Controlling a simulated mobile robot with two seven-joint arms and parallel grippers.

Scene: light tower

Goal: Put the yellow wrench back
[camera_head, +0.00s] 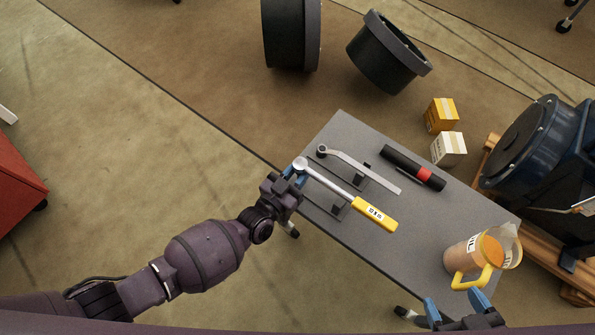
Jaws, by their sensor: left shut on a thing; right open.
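The yellow wrench (376,216) has a yellow handle and a silver shaft that ends in a round head. It slants over the left part of the grey table (420,240), above a small dark holder (340,209). My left gripper (296,173) is shut on the wrench near its round head, at the table's left edge. I cannot tell whether the wrench touches the holder. My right gripper (456,305) is open at the bottom edge, just below the yellow-handled jug. Nothing shows between its blue fingertips.
A grey wrench (362,168) rests on another dark holder beside the yellow one. A black and red flashlight (412,168) lies behind. A jug (464,256) with a yellow handle stands at the right. Yellow (440,115) and white (449,149) boxes are beyond the table. Its middle is clear.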

